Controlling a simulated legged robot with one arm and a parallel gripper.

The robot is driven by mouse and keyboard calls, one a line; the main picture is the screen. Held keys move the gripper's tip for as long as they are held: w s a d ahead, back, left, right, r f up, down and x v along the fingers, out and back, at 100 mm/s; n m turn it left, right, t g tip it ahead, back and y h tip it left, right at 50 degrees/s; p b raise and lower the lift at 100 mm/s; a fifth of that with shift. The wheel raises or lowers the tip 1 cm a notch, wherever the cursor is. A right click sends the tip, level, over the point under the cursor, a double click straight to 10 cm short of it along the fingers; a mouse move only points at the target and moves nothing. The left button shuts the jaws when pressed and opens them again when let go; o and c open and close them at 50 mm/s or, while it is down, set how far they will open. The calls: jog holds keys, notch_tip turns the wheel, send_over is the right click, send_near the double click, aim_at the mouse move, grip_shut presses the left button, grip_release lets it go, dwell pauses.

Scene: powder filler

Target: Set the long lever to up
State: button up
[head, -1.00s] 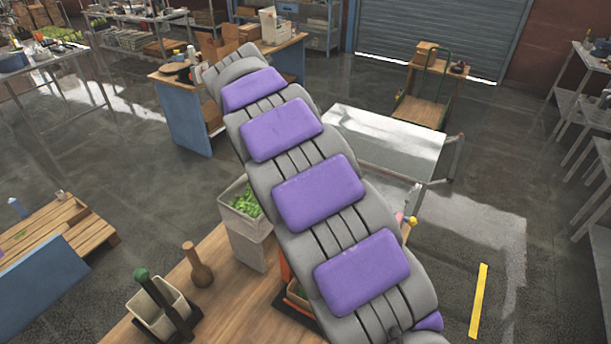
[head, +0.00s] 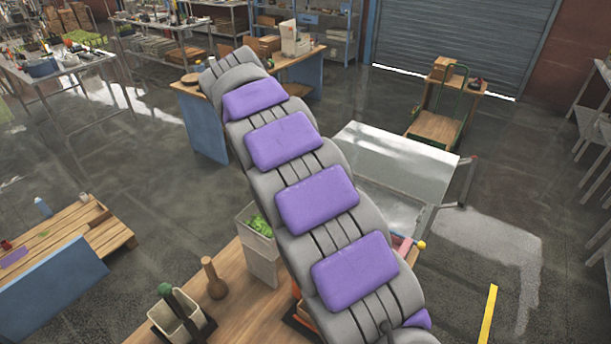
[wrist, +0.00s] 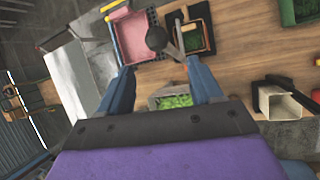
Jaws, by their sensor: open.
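In the wrist view, a dark round knob (wrist: 157,38) shows just beyond my fingertips, slightly left of their middle. It looks like the end of the long lever. A grey bar (wrist: 180,36) stands right of it over a black-framed base (wrist: 191,28); how the knob and bar join is unclear. My gripper (wrist: 160,68) is open and empty, its two blue fingers spread apart, with the knob beyond the gap. I cannot tell the exact distance. In the head view, my arm hides the lever and gripper.
A pink tray (wrist: 131,36) lies left of the knob. A bin of green pieces (wrist: 174,101) shows between my fingers. A cream box with a dark handle (head: 178,322) and a wooden pestle-like object (head: 214,279) stand on the wooden table (head: 232,300). A metal table (head: 400,165) stands behind.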

jog(key=shift+p+v, duration=1.15)
jog(key=shift+v, duration=0.1)
jog(key=shift+f, duration=0.1)
